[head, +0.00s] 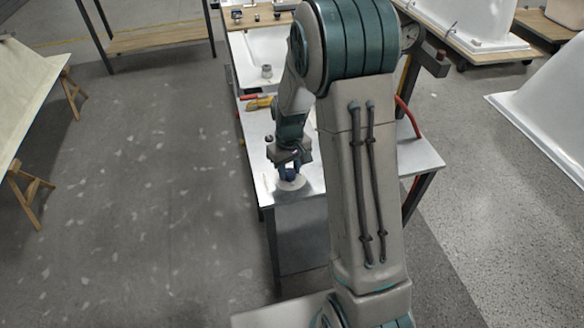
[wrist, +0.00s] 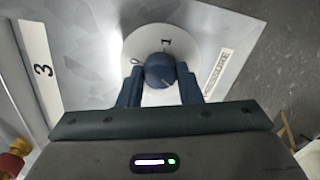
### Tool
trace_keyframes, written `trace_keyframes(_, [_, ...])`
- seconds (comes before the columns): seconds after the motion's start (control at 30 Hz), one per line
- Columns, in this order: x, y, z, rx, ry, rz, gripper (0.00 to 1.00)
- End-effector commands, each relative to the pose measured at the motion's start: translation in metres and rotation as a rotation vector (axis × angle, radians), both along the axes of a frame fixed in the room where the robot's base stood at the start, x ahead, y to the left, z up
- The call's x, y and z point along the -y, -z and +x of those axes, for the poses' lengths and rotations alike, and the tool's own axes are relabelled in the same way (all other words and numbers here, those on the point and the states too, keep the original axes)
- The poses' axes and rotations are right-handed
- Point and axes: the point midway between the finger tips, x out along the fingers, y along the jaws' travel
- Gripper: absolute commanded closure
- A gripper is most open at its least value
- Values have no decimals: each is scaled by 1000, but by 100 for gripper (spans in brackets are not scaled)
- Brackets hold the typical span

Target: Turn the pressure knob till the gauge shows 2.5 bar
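The pressure knob (wrist: 160,71) is a round dark blue knob with a light pointer line, on a pale disc (wrist: 140,43) marked 1, beside a "PRESSURE" label (wrist: 216,72). My gripper (wrist: 160,76) has one finger on each side of the knob, very close to it; whether they press on it I cannot tell. In the head view my gripper (head: 289,172) is low over the disc (head: 292,184) at the bench's near end. A round dial, likely the gauge (head: 409,36), shows behind my arm, partly hidden; its reading is too small to tell.
The metal bench (head: 258,131) carries a yellow-handled tool (head: 260,103) and a white basin (head: 262,48). A red bent handle (head: 408,116) rises at its right. A plate marked 3 (wrist: 42,66) lies left in the wrist view.

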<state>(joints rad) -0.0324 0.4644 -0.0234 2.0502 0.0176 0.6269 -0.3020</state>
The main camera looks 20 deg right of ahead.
Motion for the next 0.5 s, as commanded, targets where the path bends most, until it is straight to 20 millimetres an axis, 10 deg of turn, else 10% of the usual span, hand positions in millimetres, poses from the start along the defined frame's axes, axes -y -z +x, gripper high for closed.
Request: trace_keyframes(0.5, [0, 0, 0, 0, 159, 0, 91])
